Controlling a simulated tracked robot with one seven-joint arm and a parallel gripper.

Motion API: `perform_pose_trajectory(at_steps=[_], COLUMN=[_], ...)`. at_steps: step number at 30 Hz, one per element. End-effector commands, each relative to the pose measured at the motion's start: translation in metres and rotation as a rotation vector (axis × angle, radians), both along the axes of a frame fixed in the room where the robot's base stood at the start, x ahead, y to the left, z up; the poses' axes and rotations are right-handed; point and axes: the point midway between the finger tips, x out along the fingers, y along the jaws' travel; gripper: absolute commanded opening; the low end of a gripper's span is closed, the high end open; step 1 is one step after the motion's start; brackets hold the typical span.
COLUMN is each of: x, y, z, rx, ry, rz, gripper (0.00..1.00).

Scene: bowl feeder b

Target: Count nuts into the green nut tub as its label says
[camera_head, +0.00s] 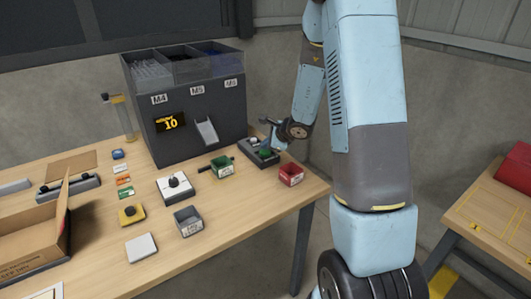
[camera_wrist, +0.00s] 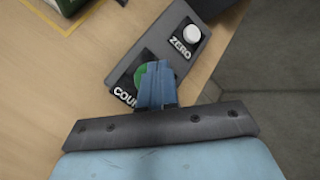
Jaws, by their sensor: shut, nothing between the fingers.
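The green nut tub (camera_head: 222,168) stands on the table in front of the dark feeder (camera_head: 195,110); its label is too small to read. The feeder carries M4, M5 and what looks like M6 signs, a chute (camera_head: 206,132) and a display (camera_head: 171,123) reading 10. Right of it lies a control box (camera_head: 258,152), with a green COUNT button (camera_wrist: 141,76) and a white ZERO button (camera_wrist: 193,33) in the wrist view. My gripper (camera_wrist: 157,70) is shut and empty at the green button, partly covering it; I cannot tell whether it presses it. It also shows in the head view (camera_head: 267,143).
A red tub (camera_head: 291,174) stands close to the control box near the table's right edge. A grey tub (camera_head: 188,221), a white box with a black knob (camera_head: 174,188), a yellow block (camera_head: 131,214) and an open carton (camera_head: 35,240) stand further left.

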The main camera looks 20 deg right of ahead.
Motion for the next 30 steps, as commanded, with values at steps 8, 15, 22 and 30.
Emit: perform_pose_trajectory(at_steps=[8,15,22,30], x=[0.0,0.0,0.001,0.001], y=[0.0,0.0,0.0,0.0], z=[0.005,0.009,0.028,0.049], rx=[0.0,-0.001,-0.001,-0.001], ry=[-0.001,-0.001,-0.002,-0.002], rz=[-0.001,0.0,0.0,0.0], gripper=[0.0,0.0,0.0,0.0])
